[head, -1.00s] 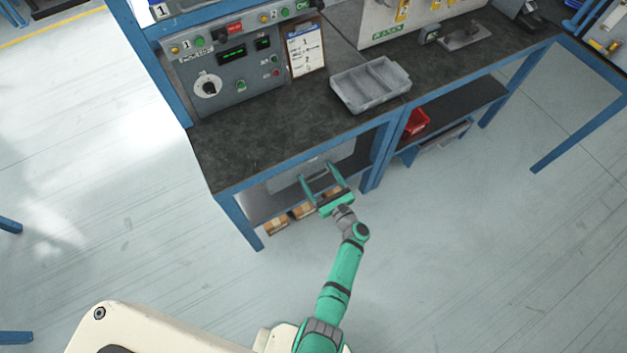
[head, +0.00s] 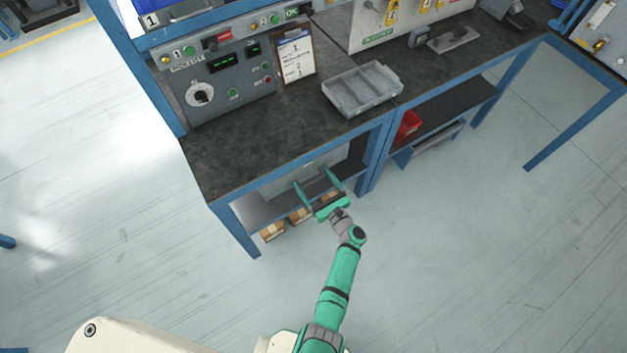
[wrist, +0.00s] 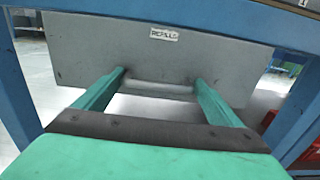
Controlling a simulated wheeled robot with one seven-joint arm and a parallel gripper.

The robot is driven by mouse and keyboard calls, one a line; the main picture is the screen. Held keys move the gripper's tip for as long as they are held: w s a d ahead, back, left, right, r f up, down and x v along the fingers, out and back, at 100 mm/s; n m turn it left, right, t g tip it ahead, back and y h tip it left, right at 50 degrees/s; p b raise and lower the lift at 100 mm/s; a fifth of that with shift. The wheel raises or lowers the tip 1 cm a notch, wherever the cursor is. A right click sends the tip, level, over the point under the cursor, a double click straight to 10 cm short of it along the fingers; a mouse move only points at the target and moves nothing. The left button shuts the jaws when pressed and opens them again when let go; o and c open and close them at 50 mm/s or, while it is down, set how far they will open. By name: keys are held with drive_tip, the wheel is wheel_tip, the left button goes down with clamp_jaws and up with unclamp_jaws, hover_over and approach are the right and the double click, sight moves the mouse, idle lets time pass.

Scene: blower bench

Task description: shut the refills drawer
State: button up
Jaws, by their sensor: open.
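The refills drawer (wrist: 160,55) fills the upper middle of the wrist view as a grey front with a white "REFILLS" label (wrist: 164,34). A pale bar handle (wrist: 158,89) runs across its lower part. In the head view the drawer (head: 318,163) shows only partly under the bench top, so how far out it stands is hard to tell. My gripper (head: 312,171) is open in front of it, below the bench's front edge. Its two green fingers reach to the drawer front, one near each end of the handle. Whether they touch it is unclear.
Blue bench legs (head: 376,155) stand on both sides of the drawer bay. Cardboard boxes (head: 272,231) sit on the low shelf beneath. A grey tray (head: 362,90) and a control box (head: 228,75) stand on top. A red bin (head: 408,125) is to the right. The floor in front is clear.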

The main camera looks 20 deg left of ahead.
drive_tip(key=shift+s+a+r, duration=0.1)
drive_tip(key=shift+a+r, duration=0.05)
drive_tip(key=shift+a, duration=0.35)
drive_tip(key=v, duration=1.1)
drive_tip(key=shift+d, duration=0.4)
